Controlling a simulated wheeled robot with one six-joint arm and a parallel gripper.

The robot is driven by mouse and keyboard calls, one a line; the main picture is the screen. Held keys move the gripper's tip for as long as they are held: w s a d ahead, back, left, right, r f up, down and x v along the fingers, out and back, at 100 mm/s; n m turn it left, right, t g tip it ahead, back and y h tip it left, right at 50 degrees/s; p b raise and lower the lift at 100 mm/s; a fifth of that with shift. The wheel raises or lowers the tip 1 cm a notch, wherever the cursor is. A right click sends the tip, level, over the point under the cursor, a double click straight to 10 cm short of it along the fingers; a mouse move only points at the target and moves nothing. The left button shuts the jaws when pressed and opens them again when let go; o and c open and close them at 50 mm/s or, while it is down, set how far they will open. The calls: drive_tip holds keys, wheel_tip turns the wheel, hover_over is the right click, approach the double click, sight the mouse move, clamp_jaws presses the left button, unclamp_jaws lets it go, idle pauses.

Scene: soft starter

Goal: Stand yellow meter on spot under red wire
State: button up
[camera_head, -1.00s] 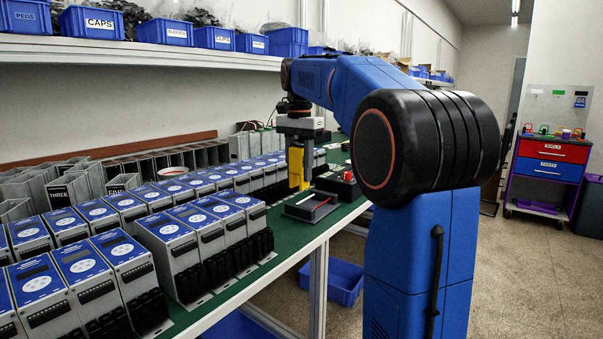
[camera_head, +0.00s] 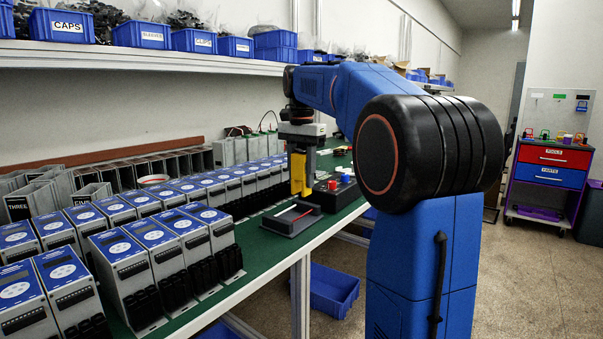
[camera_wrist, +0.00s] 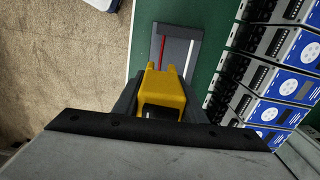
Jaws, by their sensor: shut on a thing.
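The yellow meter (camera_head: 298,173) hangs upright from my gripper (camera_head: 300,150), above the green bench top. It also shows in the wrist view (camera_wrist: 163,92), where my gripper (camera_wrist: 160,112) is shut on it. A dark grey tray (camera_head: 277,224) lies on the bench just below and in front of the meter. The red wire (camera_head: 302,214) lies in the tray, and in the wrist view the red wire (camera_wrist: 163,47) shows beside a white strip (camera_wrist: 189,60). The meter's lower end is clear of the tray. The spot under the wire cannot be made out.
Rows of grey soft starters with blue tops (camera_head: 150,255) fill the bench left of the tray. A blue bin (camera_head: 333,290) is below the bench. The bench's front edge (camera_head: 310,245) runs close by.

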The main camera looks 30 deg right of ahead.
sight(301, 150)
drive_tip(key=shift+f, duration=4.3)
drive_tip(key=o, duration=1.3)
drive_tip(key=shift+o, duration=0.2)
wheel_tip(301, 150, up, 17)
drive_tip(key=shift+r, duration=0.2)
